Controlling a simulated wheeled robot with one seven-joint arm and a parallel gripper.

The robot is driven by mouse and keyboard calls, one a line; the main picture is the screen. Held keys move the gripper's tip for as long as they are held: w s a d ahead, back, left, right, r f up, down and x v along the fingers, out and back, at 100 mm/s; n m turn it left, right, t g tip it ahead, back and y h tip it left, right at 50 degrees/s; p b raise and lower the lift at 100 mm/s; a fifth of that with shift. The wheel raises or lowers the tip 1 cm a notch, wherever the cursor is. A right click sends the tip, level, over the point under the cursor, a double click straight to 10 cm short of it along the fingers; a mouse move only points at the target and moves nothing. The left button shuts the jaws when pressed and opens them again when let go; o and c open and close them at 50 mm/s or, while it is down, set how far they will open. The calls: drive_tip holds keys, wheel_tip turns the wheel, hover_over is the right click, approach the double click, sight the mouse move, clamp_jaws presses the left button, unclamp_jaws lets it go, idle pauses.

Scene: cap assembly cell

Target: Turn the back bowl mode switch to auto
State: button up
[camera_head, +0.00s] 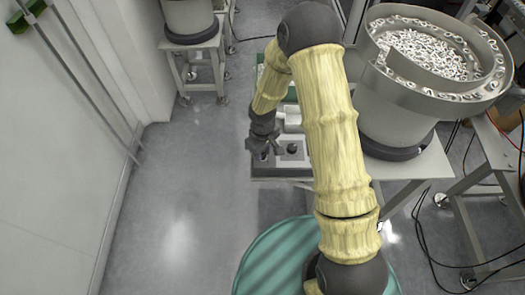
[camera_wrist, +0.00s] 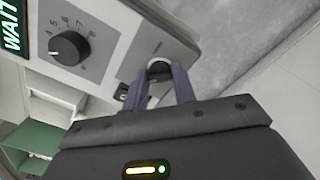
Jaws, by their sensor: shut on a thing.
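The mode switch (camera_wrist: 159,66) is a small knob with a pale rounded top on a light grey control box (camera_wrist: 115,35). In the wrist view my gripper (camera_wrist: 160,76) has one finger on each side of the switch and is shut on it. The fingers hide part of the knob, and its setting cannot be read. In the head view my gripper (camera_head: 261,154) reaches down to the left part of the control box (camera_head: 282,171); the switch is hidden there.
A black dial (camera_wrist: 69,48) with numbers sits beside the switch, near a green-lit "WAIT" display (camera_wrist: 11,28). A bowl feeder (camera_head: 395,105) full of small rings stands right of my arm; another feeder (camera_head: 190,17) stands farther back. Floor (camera_head: 175,190) is clear at left.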

drive_tip(key=o, duration=0.8)
drive_tip(key=shift+w+a+r, duration=0.15)
drive_tip(key=shift+o, duration=1)
wheel_tip(320, 180, up, 17)
drive_tip(key=shift+r, duration=0.15)
drive_tip(key=s+d+r+m+t+p, duration=0.1)
drive_tip(key=s+d+r+m, duration=0.2)
drive_tip(key=s+d, duration=0.3)
drive_tip(key=s+d+r+m+t+p, duration=0.1)
drive_tip(key=s+d+r+m, duration=0.2)
drive_tip(key=s+d+m, duration=0.2)
drive_tip(key=s+d, duration=0.2)
drive_tip(key=shift+d+r+m+t, duration=0.3)
drive_tip(key=shift+d+r+m, duration=0.05)
drive_tip(key=shift+r+m, duration=0.05)
